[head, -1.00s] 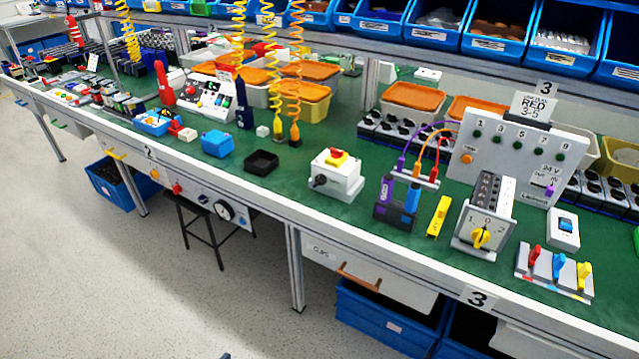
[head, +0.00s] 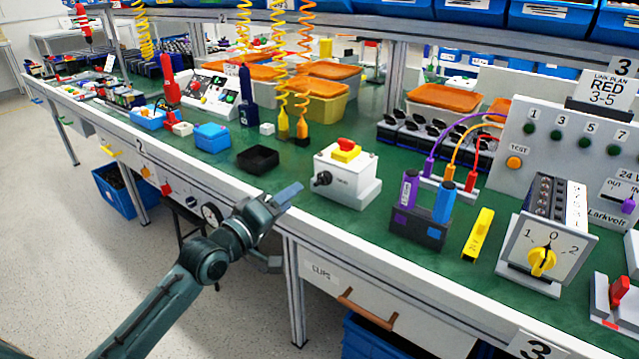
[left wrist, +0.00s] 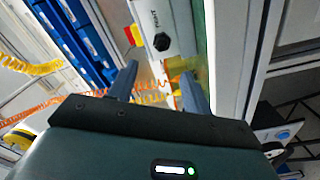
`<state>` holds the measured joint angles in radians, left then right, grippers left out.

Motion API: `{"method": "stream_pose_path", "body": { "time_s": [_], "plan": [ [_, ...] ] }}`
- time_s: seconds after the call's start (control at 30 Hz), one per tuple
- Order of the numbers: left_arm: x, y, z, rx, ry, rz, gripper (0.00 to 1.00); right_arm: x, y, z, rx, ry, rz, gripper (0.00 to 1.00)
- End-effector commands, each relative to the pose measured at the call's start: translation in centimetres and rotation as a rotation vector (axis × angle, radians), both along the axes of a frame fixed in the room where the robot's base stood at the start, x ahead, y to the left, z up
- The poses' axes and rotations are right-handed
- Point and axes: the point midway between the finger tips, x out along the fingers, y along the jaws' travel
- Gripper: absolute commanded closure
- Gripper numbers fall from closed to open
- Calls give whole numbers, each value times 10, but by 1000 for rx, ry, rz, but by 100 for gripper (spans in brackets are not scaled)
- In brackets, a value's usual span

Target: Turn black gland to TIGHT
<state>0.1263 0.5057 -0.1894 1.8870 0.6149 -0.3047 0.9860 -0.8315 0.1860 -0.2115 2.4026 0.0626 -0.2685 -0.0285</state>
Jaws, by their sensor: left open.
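The black gland (head: 322,178) sticks out of the left side of a white box (head: 343,186) on the green bench top. The box has a red and yellow button (head: 346,149) on top. In the left wrist view the gland (left wrist: 162,42) shows as a dark hexagonal piece on the white face, beyond the fingertips. My left gripper (head: 289,228) is open and empty, by the bench's front edge, below and left of the box, apart from the gland. My right gripper is out of view.
A black tray (head: 257,160) sits left of the box. A holder with purple and blue cylinders (head: 418,225) stands to its right, then a yellow block (head: 477,234) and a yellow rotary switch (head: 542,261). Coiled cables (head: 281,80) hang behind. A drawer (head: 340,285) is under the bench edge.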

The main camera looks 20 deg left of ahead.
Motion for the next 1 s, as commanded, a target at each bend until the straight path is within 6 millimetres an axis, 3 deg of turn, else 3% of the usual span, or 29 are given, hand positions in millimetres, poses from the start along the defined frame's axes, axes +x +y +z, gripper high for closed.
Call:
{"method": "stream_pose_path", "body": {
  "time_s": [0.2, 0.4, 0.6, 0.87, 1.0],
  "plan": [
    [45, -17, 0, 1, -2, 0, 51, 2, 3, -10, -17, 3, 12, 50],
    [76, -28, -1, 3, -1, 1, 51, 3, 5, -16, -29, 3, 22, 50],
    [89, -33, -1, 3, 0, 1, 51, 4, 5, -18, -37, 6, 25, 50],
    [90, -33, -1, 5, 1, 0, 51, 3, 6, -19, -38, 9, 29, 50],
    [90, -33, -1, 5, 1, 0, 60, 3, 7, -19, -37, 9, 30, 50]
  ]
}}
